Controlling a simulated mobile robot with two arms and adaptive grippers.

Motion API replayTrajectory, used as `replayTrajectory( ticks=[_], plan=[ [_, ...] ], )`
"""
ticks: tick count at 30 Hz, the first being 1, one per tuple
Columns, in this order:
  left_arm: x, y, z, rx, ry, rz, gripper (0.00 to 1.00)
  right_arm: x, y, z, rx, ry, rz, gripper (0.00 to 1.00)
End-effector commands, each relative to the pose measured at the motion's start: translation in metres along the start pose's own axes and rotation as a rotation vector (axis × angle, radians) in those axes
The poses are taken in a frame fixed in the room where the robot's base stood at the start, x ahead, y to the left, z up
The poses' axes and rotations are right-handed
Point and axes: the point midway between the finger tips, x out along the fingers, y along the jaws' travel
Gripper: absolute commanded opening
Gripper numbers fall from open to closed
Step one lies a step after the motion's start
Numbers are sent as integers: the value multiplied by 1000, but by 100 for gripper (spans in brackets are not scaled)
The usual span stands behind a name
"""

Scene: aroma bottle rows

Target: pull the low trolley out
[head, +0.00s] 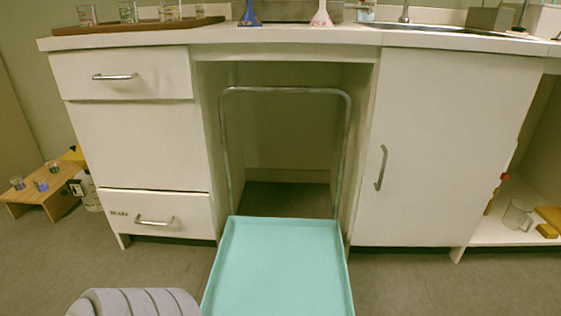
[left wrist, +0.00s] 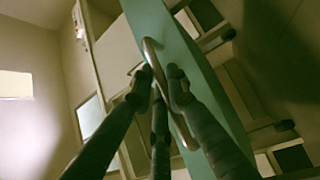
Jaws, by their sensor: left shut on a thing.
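The low trolley has a teal tray deck (head: 278,268) and a tall metal hoop (head: 285,90) at its back. The deck reaches forward from the knee space between the cabinets, and its near end is cut off by the picture edge. The hoop stands upright at the opening. In the left wrist view, seen from low down, the trolley's teal side (left wrist: 165,30) shows with a pale bar handle (left wrist: 152,48). My left gripper (left wrist: 159,84) is shut on that bar, with fingers on both sides. In the head view the gripper is out of frame. My right gripper is not in view.
Drawers (head: 135,145) stand left of the opening and a cupboard door (head: 440,150) right of it. Glassware stands on the counter (head: 290,38) above. A small wooden stand (head: 50,205) with cups is at far left. Floor (head: 455,285) shows clear on the right.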

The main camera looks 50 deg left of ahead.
Motion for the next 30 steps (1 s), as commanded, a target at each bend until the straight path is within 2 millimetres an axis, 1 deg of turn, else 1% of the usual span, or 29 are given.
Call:
replayTrajectory(
  ticks=[4, 15, 16, 17, 18, 26, 30],
  plan=[
    [-7, 2, 4, 3, 0, -1, 0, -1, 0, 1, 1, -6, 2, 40],
    [-8, 1, 5, 4, 0, -2, 0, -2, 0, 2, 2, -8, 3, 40],
    [-8, 1, 5, 4, 0, -2, 16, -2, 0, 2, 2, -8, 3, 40],
    [-8, 1, 5, 4, 0, -3, 22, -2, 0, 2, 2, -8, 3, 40],
    [-8, 1, 5, 3, 0, -3, 24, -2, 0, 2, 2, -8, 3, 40],
    [-7, 2, 6, 1, 0, -1, 24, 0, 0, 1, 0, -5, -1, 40],
    [-7, 7, 4, 1, 0, 0, 24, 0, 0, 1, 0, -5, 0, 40]
  ],
)
